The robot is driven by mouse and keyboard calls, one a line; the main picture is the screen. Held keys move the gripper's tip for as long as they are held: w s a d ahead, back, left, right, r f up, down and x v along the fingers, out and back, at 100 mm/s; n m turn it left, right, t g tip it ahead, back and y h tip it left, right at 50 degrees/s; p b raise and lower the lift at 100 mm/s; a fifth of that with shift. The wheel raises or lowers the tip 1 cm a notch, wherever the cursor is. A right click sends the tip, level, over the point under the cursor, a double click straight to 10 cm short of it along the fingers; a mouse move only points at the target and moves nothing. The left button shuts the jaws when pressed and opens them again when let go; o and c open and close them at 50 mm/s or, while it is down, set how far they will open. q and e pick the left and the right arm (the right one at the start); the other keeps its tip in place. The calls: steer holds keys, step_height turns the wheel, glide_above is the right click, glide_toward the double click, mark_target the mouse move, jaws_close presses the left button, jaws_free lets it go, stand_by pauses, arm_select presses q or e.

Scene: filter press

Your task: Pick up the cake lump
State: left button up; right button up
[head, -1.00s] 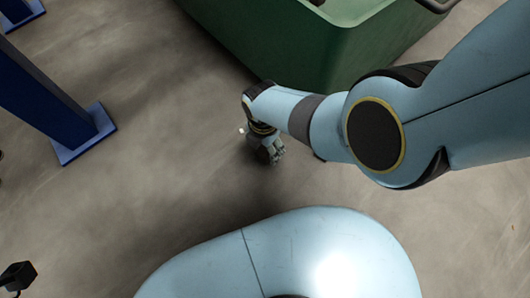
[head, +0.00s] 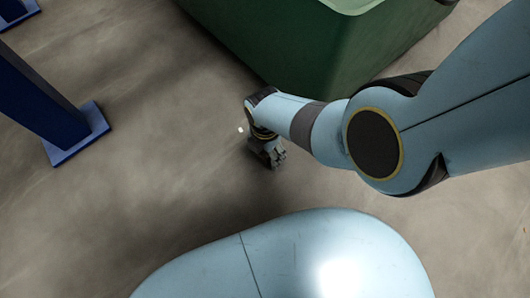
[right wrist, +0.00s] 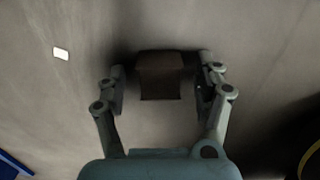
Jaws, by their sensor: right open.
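The cake lump (right wrist: 160,76) is a dark brown block on the grey floor in the right wrist view. It sits between the fingertips of my right gripper (right wrist: 160,92), which is open with one finger on each side. I cannot tell whether either finger touches it. In the head view my right gripper (head: 271,157) is low by the floor, pointing down, and the lump cannot be made out there. My left gripper is not in view.
A green bin (head: 290,50) stands just beyond my right arm. A blue post with a foot plate (head: 77,134) stands at left. A small white piece (head: 240,129) lies near the gripper, also in the right wrist view (right wrist: 61,53).

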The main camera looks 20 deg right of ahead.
steer(key=c, duration=1.3)
